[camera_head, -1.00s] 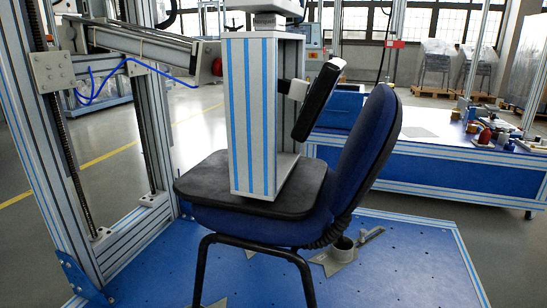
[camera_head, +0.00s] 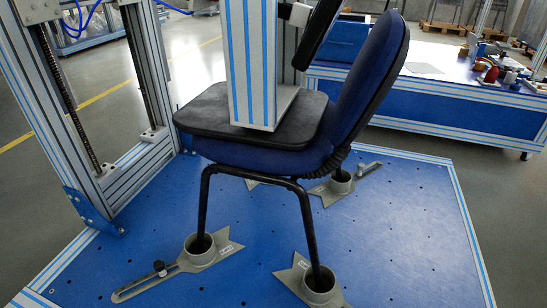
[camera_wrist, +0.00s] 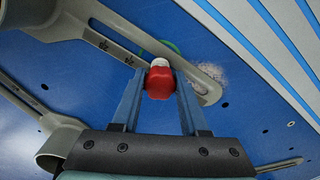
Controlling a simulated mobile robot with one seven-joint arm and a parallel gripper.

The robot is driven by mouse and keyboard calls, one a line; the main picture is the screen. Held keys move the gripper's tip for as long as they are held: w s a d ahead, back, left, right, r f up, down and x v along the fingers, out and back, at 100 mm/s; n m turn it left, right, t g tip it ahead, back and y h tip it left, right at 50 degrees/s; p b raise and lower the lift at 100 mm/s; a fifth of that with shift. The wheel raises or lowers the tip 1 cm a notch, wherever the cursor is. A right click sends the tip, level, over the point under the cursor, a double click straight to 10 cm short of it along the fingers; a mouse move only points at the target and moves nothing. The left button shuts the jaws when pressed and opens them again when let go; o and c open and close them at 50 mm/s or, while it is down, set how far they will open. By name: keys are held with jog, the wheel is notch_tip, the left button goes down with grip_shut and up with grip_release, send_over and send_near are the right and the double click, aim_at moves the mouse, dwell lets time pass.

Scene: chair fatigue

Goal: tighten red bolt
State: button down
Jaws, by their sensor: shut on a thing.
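In the wrist view, the red bolt (camera_wrist: 159,84) has a rounded red head with a pale tip beyond it. My gripper (camera_wrist: 161,76) has its two blue fingers shut on the red head, one finger on each side. The bolt lies over the blue floor plate (camera_wrist: 60,68), beside a grey slotted clamp arm (camera_wrist: 112,32). A green ring shows partly behind the bolt. I cannot tell how far the bolt is screwed in. In the head view, neither my gripper nor the red bolt is visible.
A striped column (camera_head: 255,60) presses on the seat. A cluttered bench (camera_head: 440,100) stands behind.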

jog(key=shift+m, duration=1.3)
jog(key=shift+m, duration=2)
jog(key=m, duration=0.4)
jog(key=shift+c, duration=2.2)
grip_release()
